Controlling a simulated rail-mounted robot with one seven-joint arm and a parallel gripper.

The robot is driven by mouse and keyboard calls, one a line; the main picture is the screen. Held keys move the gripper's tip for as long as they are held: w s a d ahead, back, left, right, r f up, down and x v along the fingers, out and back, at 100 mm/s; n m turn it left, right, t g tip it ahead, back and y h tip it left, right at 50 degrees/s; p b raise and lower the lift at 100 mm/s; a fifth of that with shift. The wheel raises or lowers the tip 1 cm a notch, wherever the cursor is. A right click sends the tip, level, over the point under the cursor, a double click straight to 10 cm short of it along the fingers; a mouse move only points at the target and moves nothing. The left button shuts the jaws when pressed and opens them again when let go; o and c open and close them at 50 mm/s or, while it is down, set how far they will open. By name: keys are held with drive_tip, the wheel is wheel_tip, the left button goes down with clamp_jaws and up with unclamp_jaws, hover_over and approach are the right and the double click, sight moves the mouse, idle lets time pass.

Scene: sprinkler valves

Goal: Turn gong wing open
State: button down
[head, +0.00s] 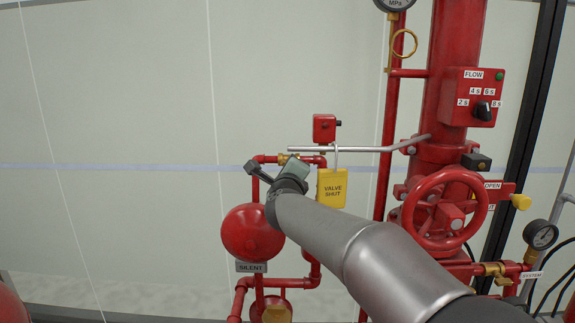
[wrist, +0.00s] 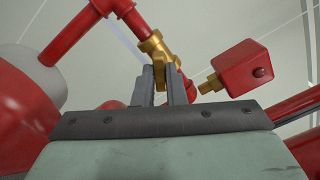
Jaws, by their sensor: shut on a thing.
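The gong wing is a small brass wing handle (wrist: 159,70) on a brass valve body in the red pipe above the gong. In the wrist view my gripper (wrist: 162,85) has its two grey fingers closed on either side of the wing, holding it. In the head view my gripper (head: 280,168) reaches the brass valve (head: 286,158) just above the red gong (head: 252,230). My gripper and arm hide part of the valve there, so the wing's angle is hard to tell. A grey tag (head: 251,267) under the gong reads SILENT.
A yellow VALVE SHUT sign (head: 332,188) hangs from a grey rod (head: 350,149) close right of my gripper. A red box (head: 324,127) stands above it. A red handwheel (head: 445,210) and a FLOW box (head: 472,97) are at the right. Open wall lies left.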

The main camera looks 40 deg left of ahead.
drive_tip(key=shift+n, duration=0.8)
drive_tip(key=shift+p, duration=0.4)
drive_tip(key=n+p, duration=0.1)
drive_tip(key=n, duration=0.2)
drive_tip(key=shift+n+p, duration=0.3)
drive_tip(key=shift+p, duration=0.1)
drive_tip(key=shift+n, duration=0.9)
drive_tip(key=c, duration=1.4)
unclamp_jaws()
